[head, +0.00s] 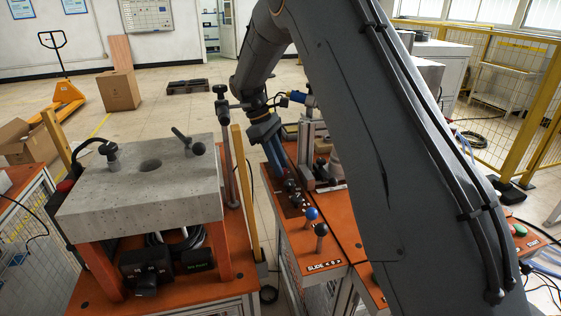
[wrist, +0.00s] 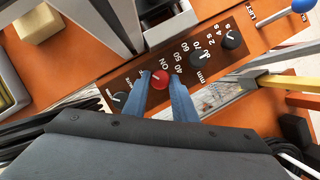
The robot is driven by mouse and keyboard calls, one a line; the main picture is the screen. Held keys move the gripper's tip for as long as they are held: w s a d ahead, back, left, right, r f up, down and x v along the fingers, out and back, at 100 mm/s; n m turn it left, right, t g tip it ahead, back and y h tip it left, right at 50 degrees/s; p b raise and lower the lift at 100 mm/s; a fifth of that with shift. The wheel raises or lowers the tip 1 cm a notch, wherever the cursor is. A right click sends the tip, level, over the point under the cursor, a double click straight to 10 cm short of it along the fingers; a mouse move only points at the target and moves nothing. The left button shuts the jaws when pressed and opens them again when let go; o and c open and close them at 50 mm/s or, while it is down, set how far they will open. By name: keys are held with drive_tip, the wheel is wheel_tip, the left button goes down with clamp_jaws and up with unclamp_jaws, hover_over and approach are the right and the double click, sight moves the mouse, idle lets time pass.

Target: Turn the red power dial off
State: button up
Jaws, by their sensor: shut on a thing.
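The red power dial (wrist: 160,79) is on a dark panel (wrist: 213,62) in the wrist view, with the word "ON" printed beside it. My gripper (wrist: 159,83) has its two blue fingers on either side of the dial, shut on it. A pale mark shows on the dial's face. In the head view my gripper (head: 278,170) reaches down to the panel on the orange bench, and its fingers hide the red dial there.
Black knobs (wrist: 230,39) sit along the same panel, one beyond each side of the red dial and more to the right. A blue-topped lever (head: 312,214) and a black-topped lever (head: 321,230) stand nearby. A grey slab stand (head: 95,210) is at left.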

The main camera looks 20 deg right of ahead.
drive_tip(key=shift+s+a+r+n+t+p, duration=0.1)
drive_tip(key=shift+n+t+p, duration=0.45)
drive_tip(key=shift+n, duration=0.65)
drive_tip(key=o, duration=1)
drive_tip(key=shift+o, duration=0.2)
drive_tip(key=b+v, duration=0.1)
drive_tip(key=v, duration=0.4)
drive_tip(key=shift+a+b, duration=0.2)
drive_tip(key=shift+b, duration=0.1)
drive_tip(key=w+a+b, duration=0.2)
drive_tip(key=w+a, duration=0.2)
drive_tip(key=a, duration=0.7)
drive_tip(key=shift+w+b, duration=0.25)
drive_tip(key=shift+b, duration=0.1)
